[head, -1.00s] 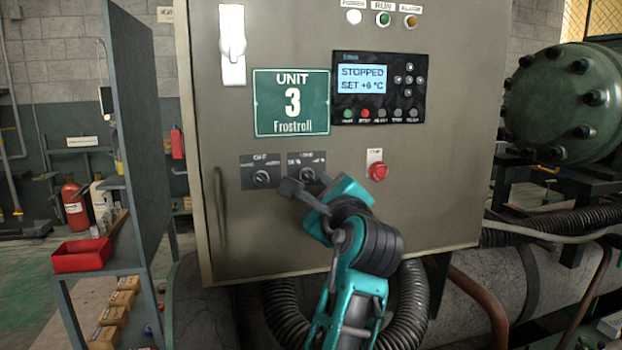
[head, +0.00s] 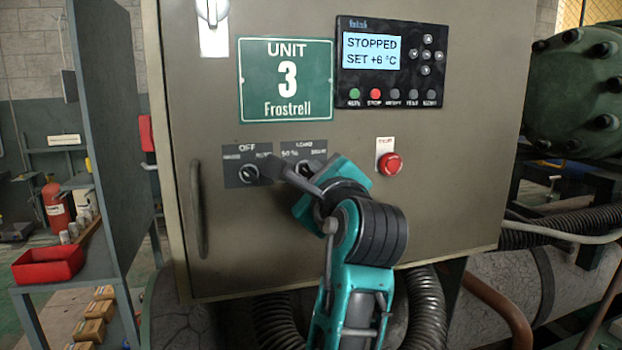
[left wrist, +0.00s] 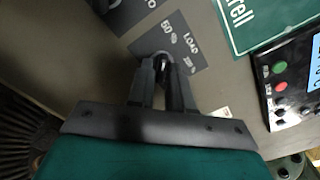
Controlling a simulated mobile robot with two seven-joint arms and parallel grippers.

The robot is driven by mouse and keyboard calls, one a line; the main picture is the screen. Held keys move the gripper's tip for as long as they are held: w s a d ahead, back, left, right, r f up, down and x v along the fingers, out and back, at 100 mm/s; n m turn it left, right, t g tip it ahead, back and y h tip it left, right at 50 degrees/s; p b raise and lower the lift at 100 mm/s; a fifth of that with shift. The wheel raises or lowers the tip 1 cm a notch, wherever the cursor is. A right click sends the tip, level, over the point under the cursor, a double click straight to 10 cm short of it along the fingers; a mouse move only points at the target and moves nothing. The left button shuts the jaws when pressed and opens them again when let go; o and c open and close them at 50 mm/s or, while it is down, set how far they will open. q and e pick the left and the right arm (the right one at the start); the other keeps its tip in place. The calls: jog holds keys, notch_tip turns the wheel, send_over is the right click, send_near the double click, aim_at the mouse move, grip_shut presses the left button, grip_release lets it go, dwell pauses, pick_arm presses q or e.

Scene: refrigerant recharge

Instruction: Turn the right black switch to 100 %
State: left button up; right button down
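The right black switch (head: 304,167) sits on a dark plate marked LOAD on the grey cabinet door, partly hidden by my left gripper. In the left wrist view, the switch (left wrist: 162,58) shows between the fingertips, below the words "50 %" and "LOAD". My left gripper (left wrist: 164,68) has its two dark fingers close together on either side of the knob and appears shut on it. The exact pointer angle is hidden. The left black switch (head: 248,174), on a plate marked OFF, is just to the left. My right gripper is not in view.
A red stop button (head: 389,164) is right of the switches. The display panel (head: 391,63) reads STOPPED, SET +6 °C. A door handle (head: 196,208) is at the cabinet's left. Ribbed hoses (head: 424,310) run below. A red bin (head: 48,265) stands on the left shelf.

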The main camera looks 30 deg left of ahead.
pick_arm(q)
jog(key=shift+s+d+r, duration=0.15)
jog(key=shift+s+d, duration=0.05)
jog(key=shift+c, duration=0.8)
grip_shut()
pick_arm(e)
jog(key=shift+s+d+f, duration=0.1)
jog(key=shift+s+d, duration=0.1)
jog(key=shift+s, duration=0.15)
